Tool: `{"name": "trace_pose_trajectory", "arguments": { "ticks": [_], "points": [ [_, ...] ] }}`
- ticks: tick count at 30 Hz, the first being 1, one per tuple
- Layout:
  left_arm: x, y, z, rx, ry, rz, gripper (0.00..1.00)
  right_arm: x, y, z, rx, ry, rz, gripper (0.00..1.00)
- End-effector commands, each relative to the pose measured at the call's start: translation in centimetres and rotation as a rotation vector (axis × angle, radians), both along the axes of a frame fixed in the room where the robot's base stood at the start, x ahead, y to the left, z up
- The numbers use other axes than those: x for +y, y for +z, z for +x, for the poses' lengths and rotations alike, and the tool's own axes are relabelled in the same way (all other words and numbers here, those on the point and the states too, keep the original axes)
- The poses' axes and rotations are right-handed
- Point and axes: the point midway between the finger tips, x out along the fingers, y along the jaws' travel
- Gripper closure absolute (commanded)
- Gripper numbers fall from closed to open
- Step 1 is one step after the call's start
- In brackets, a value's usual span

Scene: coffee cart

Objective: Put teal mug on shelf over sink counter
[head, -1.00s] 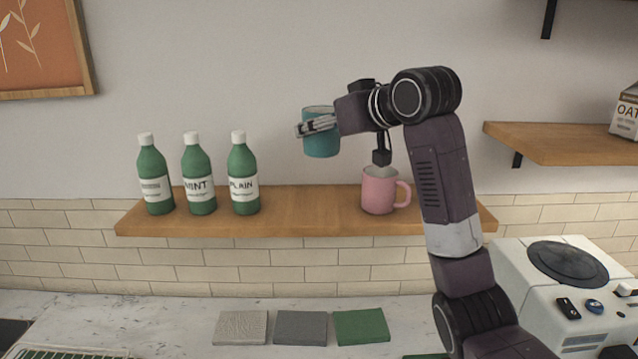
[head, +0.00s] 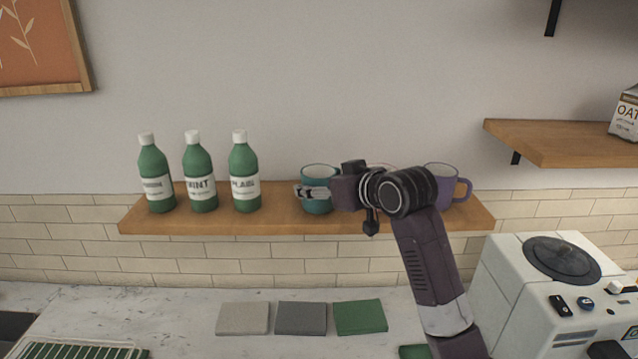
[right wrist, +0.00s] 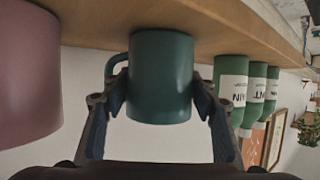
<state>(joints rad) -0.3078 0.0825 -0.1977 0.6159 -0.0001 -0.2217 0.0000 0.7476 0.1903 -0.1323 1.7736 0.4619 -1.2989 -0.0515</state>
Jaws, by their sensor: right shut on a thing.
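The teal mug (head: 318,173) is upright at the wooden shelf (head: 275,222), right of the bottles. My right gripper (head: 313,192) is shut on it, with the arm coming from the right. In the right wrist view, which is upside down, the teal mug (right wrist: 160,75) is between the two fingers of my right gripper (right wrist: 158,100). Its base meets or nearly meets the shelf (right wrist: 210,20); I cannot tell whether it bears its weight. Its handle is on the picture's left. My left gripper is not in view.
Three green bottles (head: 200,185) stand left of the mug. A pink mug (right wrist: 25,75) is close on the other side, mostly hidden by my arm in the head view. A purple mug (head: 443,180) stands further right. A white machine (head: 520,290) is below right.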

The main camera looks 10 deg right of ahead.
Motion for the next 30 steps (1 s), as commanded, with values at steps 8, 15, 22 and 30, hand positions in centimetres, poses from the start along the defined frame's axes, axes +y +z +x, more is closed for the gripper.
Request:
{"name": "trace_pose_trajectory", "arguments": {
  "ticks": [8,15,22,30],
  "points": [
    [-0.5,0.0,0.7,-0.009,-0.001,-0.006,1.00,0.0,-0.2,0.0,0.001,0.000,0.000,0.42],
    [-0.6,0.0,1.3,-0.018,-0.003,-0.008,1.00,0.0,-0.1,0.0,0.001,0.000,0.000,0.30],
    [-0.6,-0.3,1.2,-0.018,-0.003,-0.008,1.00,-0.1,0.1,-0.2,-0.002,-0.001,-0.001,0.30],
    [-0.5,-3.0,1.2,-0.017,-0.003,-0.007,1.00,-1.7,1.5,-4.3,-0.007,-0.001,-0.004,0.30]
  ]
}}
